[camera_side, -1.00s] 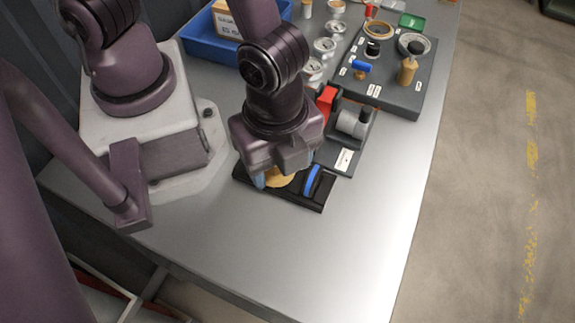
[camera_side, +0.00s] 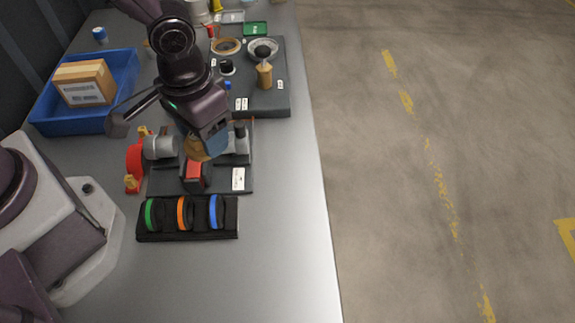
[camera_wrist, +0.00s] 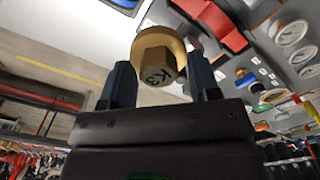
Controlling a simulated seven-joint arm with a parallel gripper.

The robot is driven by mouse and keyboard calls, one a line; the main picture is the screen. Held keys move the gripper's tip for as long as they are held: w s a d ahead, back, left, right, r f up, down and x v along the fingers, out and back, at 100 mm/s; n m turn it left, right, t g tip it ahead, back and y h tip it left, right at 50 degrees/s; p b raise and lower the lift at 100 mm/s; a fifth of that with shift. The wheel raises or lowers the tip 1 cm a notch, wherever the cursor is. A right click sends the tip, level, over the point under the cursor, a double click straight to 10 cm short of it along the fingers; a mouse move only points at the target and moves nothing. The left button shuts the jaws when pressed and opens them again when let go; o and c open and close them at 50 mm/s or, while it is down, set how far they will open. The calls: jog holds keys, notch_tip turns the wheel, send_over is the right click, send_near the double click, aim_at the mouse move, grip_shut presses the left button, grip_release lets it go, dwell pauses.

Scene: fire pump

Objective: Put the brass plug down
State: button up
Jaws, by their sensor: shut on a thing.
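The brass plug (camera_wrist: 158,62) is between the two fingers of my gripper (camera_wrist: 160,84) in the wrist view, with dark characters on its hexagonal end. In the side view the plug (camera_side: 195,149) shows as a brass patch under my gripper (camera_side: 206,150), partly hidden by a finger. My gripper is shut on it, above the dark plate (camera_side: 215,185) with the pump parts, close behind a red block (camera_side: 195,171). I cannot tell whether the plug touches anything below.
A black rack (camera_side: 188,231) with green, orange and blue rings lies in front. A blue bin (camera_side: 118,118) holds a cardboard box (camera_side: 83,82). A dark board (camera_side: 276,103) with parts stands behind.

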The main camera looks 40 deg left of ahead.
jog(key=n, duration=0.3)
jog(key=shift+w+d, duration=0.1)
jog(key=shift+w, duration=0.05)
jog(key=w+d+f, duration=0.4)
jog(key=w, duration=0.4)
send_over(290, 165)
jog(key=f, duration=0.5)
jog(key=shift+s+a, duration=0.1)
jog(key=shift+s, duration=0.2)
jog(key=shift+w+f, duration=0.2)
jog(key=shift+f, duration=1.7)
jog(key=shift+f, duration=0.1)
jog(key=o, duration=1.1)
jog(key=shift+c, duration=0.2)
